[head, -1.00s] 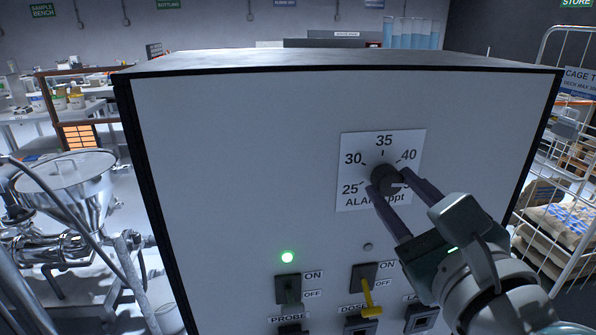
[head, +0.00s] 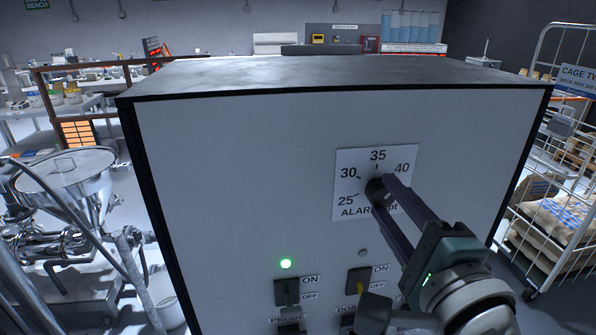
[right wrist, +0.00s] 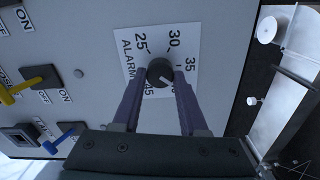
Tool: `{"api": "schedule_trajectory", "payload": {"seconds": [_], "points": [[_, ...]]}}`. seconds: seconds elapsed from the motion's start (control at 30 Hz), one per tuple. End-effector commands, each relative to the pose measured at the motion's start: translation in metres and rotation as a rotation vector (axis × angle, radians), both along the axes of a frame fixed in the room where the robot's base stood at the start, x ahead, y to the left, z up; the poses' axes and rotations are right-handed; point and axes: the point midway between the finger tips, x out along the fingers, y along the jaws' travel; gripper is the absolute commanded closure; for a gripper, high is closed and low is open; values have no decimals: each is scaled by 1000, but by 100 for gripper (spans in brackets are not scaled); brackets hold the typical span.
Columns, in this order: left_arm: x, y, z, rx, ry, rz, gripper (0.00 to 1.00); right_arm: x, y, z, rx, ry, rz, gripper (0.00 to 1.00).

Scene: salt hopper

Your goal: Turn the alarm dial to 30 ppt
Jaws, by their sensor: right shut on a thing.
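The alarm dial is a dark round knob (head: 375,190) on a white scale plate (head: 350,158) on the front of a pale cabinet. The plate reads 25, 30, 35 and 40 in the head view. My right gripper (head: 381,187) reaches in from the lower right, its fingers shut on the knob and covering part of the scale. In the right wrist view the fingers (right wrist: 160,82) are on either side of the knob (right wrist: 159,71). A short white mark on the knob points roughly towards the 40 side, where a finger hides the number. My left gripper is not in view.
Below the dial are a lit green lamp (head: 286,264), an unlit lamp (head: 362,252) and ON/OFF switches, one labelled PROBE (head: 287,289). A steel hopper (head: 70,178) stands at left. A wire cage trolley (head: 548,165) with sacks stands at right.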

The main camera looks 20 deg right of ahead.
Motion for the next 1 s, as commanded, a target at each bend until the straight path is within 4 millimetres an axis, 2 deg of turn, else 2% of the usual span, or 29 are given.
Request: {"api": "schedule_trajectory", "payload": {"seconds": [1.0], "points": [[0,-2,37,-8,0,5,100,0,1,4,-938,224,-1,100]]}}
